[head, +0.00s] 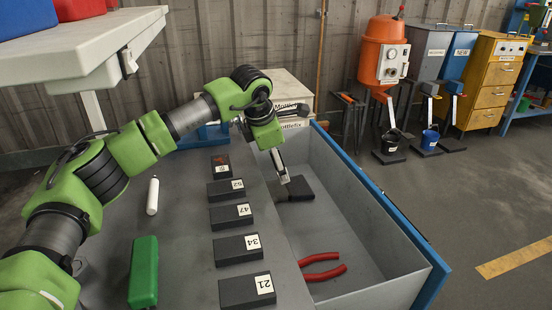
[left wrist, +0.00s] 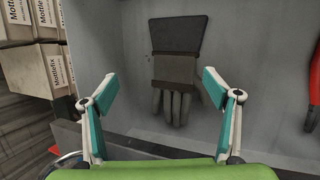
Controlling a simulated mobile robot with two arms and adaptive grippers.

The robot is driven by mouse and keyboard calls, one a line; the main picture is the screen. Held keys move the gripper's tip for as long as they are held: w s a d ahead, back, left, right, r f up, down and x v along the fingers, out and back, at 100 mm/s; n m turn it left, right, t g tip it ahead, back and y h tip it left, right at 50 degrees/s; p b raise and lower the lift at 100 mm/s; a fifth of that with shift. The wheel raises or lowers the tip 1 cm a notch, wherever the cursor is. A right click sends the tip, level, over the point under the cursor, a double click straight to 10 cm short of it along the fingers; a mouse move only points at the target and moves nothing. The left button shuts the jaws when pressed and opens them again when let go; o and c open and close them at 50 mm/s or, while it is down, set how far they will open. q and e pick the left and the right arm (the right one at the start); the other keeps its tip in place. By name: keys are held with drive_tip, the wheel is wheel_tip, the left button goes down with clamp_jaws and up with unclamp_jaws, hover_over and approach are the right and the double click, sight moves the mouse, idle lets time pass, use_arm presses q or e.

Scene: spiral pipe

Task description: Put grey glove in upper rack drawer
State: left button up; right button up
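The grey glove (left wrist: 177,70) lies flat on the floor of an open grey drawer (head: 345,215) with a blue front edge. The glove has a dark cuff and lighter grey fingers in the left wrist view. In the head view the glove (head: 302,189) shows as a dark patch, partly hidden by my left gripper (head: 285,180). In the left wrist view my left gripper (left wrist: 158,82) is open, with its fingers spread on either side of the glove's lower part. Nothing is between the fingers; they look apart from the glove. My right gripper is not in view.
Red-handled pliers (head: 322,267) lie in the drawer's near part. Several dark numbered boxes (head: 238,248), a green case (head: 143,270) and a white cylinder (head: 153,196) are on the grey top left of it. Mottlefix boxes (head: 293,118) stand behind.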

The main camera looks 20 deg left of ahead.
use_arm(q)
drive_tip(key=shift+r, duration=0.1)
drive_tip(key=p+v, duration=0.1)
drive_tip(key=v, duration=0.7)
drive_tip(key=shift+w+r, duration=0.15)
drive_tip(key=shift+r, duration=0.1)
